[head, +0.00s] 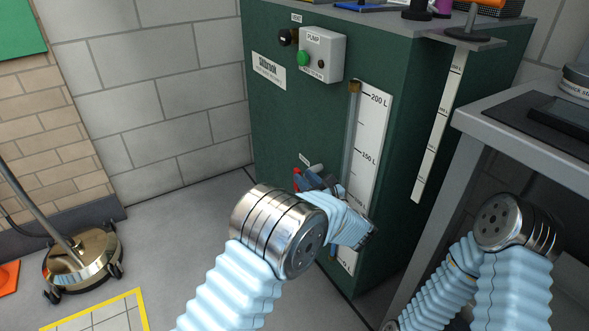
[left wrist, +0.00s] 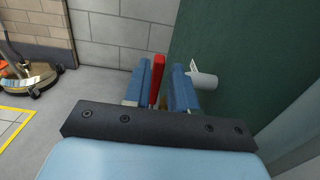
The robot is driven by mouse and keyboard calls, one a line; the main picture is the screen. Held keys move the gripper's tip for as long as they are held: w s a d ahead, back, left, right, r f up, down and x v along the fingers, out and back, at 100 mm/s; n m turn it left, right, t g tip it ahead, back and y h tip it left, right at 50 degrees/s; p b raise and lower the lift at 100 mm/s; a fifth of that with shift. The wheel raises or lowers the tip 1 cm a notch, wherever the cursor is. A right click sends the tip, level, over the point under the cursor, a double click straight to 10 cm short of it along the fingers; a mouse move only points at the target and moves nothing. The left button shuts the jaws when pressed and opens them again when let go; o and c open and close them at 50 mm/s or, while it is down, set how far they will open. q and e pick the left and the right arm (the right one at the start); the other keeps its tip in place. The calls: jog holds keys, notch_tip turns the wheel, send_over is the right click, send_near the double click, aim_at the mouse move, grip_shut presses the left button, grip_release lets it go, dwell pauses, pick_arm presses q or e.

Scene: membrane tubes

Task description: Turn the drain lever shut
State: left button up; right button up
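The drain lever is a red handle low on the front of the green tank (head: 285,120). In the head view a bit of the red lever (head: 299,178) shows beside my left gripper (head: 312,180), and my arm hides the rest. In the left wrist view the red lever (left wrist: 157,76) stands between the two blue fingers of my left gripper (left wrist: 164,80). It is close to the left finger, with a narrow gap to the right finger, so the gripper looks open around it. Contact cannot be told. My right gripper is out of view.
A pale pipe end (left wrist: 203,82) sticks out just right of the fingers. A pump box (head: 322,54) and a level scale (head: 369,140) are on the tank. A grey table (head: 487,124) stands right, above my right arm. The floor at left is open around a wheeled metal base (head: 80,262).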

aim_at(294, 169)
pick_arm(q)
jog(key=x, duration=0.6)
jog(key=shift+w+a, duration=0.1)
jog(key=shift+a, duration=0.05)
grip_shut()
